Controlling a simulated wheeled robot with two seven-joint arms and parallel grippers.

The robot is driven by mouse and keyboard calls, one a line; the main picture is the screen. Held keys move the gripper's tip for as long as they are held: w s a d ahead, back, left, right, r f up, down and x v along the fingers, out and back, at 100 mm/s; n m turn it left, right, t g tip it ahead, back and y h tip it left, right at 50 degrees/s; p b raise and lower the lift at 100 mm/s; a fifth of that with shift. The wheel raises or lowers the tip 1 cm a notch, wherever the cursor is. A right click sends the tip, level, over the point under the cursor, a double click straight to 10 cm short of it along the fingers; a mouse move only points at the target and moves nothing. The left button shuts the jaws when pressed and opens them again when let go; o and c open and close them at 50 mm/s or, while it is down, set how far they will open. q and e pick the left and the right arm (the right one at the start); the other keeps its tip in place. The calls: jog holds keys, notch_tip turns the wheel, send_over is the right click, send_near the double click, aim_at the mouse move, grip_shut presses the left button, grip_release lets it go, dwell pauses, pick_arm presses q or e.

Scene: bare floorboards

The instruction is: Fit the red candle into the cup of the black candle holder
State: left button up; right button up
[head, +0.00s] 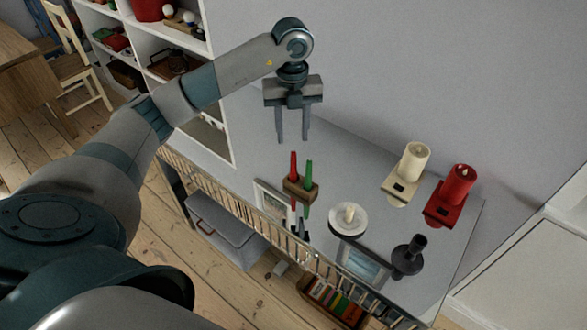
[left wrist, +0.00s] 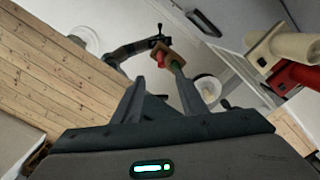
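A thin red candle (head: 293,166) stands upright in a small wooden block (head: 299,191), beside a thin green candle (head: 308,173). The black candle holder (head: 408,257) stands near the front right of the grey top, and its cup looks empty. My left gripper (head: 293,140) is open and empty, pointing down above and behind the block. In the left wrist view the red candle (left wrist: 161,61) and block (left wrist: 173,53) lie beyond my open fingers (left wrist: 162,90), apart from them. My right gripper is not in view.
A white dish (head: 336,225) with a short candle lies between block and black holder. Picture frames (head: 363,264) stand near the front edge. A white shelf unit (head: 217,110) rises at left.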

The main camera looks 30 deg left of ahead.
aim_at(292, 155)
pick_arm(q)
notch_tip(292, 155, down, 8)
jog(key=p, duration=0.2)
jog(key=shift+f+p, duration=0.2)
jog(key=shift+p, duration=0.1)
jog(key=shift+w+f+p, duration=0.15)
jog(key=shift+f+p, duration=0.45)
jog(key=shift+p, duration=0.1)
jog(key=f, duration=0.1)
jog(key=f+p, duration=0.1)
jog(key=f, duration=0.1)
jog(key=shift+w+a+p, duration=0.1)
jog(key=shift+w+p, duration=0.1)
jog(key=shift+p, duration=0.1)
jog(key=shift+f, duration=0.5)
grip_shut()
